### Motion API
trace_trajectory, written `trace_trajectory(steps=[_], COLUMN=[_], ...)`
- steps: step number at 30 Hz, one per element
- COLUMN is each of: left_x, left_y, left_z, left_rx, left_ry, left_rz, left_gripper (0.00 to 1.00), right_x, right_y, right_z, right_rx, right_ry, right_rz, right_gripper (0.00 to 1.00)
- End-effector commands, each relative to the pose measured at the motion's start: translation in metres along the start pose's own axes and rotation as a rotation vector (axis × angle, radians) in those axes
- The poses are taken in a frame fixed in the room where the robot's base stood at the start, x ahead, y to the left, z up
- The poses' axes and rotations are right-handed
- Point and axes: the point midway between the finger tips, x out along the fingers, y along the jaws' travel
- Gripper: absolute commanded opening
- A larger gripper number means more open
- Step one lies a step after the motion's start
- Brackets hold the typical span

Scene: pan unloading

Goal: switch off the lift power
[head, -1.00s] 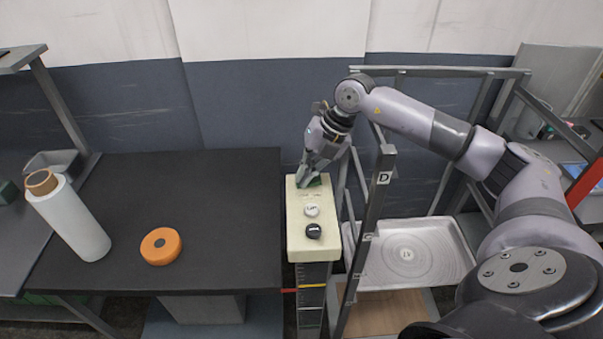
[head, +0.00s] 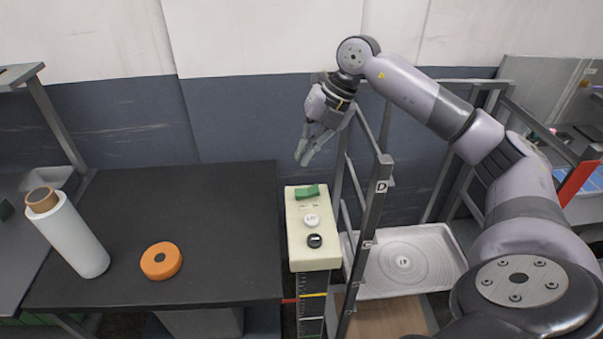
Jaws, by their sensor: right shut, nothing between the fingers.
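The cream control box (head: 316,262) stands on a post between the black table and the metal rack. On its top are a green rocker switch (head: 307,192) at the back, a white button (head: 311,220) in the middle and a black button (head: 315,241) at the front. My right gripper (head: 303,160) is shut and empty. It hangs above and behind the green switch, apart from it. The switch is fully in view and looks tilted. My left gripper is not in view.
The black table (head: 190,230) holds an orange tape roll (head: 161,261). A wall stands behind.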

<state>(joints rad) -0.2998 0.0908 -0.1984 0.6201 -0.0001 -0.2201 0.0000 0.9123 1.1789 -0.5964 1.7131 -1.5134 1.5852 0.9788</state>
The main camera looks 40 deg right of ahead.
Motion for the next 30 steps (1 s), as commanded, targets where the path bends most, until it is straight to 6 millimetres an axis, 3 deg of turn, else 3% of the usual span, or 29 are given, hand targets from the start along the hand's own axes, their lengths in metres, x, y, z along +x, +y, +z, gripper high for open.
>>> trace_trajectory(steps=[4, 9, 30], left_x=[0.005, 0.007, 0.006], left_y=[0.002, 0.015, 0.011], left_z=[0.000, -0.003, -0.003], left_rx=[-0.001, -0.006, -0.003], left_ry=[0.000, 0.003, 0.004], left_rz=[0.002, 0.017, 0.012], left_gripper=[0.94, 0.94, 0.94], right_x=[-0.022, -0.034, -0.036], right_y=[0.010, 0.015, 0.016], right_z=[0.001, 0.000, 0.000], right_rx=[0.000, 0.001, 0.001], right_ry=[-0.002, 0.001, 0.001], right_rz=[0.002, 0.000, -0.001], right_gripper=[0.00, 0.00, 0.00])
